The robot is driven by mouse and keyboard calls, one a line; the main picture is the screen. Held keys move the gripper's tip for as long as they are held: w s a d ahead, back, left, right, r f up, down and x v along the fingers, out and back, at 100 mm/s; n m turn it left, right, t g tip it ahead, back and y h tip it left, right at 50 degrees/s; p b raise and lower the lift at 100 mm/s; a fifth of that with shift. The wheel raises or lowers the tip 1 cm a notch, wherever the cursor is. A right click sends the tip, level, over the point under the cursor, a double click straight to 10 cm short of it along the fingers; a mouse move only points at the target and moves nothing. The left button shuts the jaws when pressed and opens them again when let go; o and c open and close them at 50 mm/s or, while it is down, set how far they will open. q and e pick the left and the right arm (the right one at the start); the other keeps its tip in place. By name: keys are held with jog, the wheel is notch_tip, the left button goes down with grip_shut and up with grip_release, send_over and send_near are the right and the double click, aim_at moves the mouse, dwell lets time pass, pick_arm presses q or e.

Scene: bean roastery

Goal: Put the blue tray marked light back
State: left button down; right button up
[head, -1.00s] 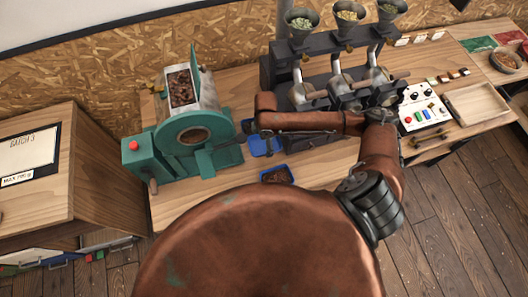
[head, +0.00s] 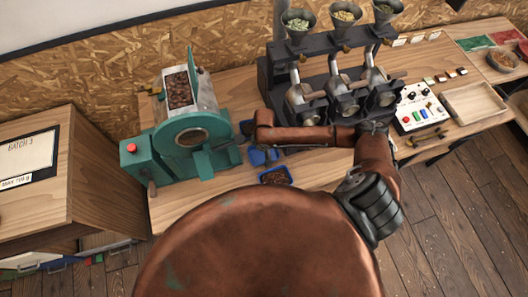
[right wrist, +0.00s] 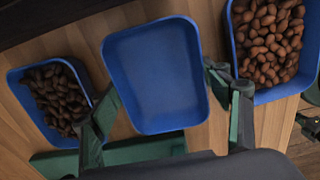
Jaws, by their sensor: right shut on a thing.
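An empty blue tray (head: 263,157) is beside the roaster's front in the head view, partly covered by my right arm. In the right wrist view this empty tray (right wrist: 155,75) fills the middle, and my right gripper (right wrist: 163,88) is shut on it, a finger at each side. I cannot tell whether it touches the table. No marking can be read on it. A blue tray of brown beans (right wrist: 268,94) lies to its right and a blue tray of darker beans (right wrist: 22,92) to its left. My left gripper is not in view.
The green roaster (head: 185,150) stands close on the left. A dark grinder stand with several hoppers (head: 343,20) is behind my arm. A white control panel (head: 422,108) and an empty wooden tray (head: 474,102) are to the right. The bean-filled blue tray (head: 275,176) sits near the front edge.

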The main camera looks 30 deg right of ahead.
jog(key=o, duration=1.2)
notch_tip(320, 180, up, 12)
jog(key=shift+r, duration=0.15)
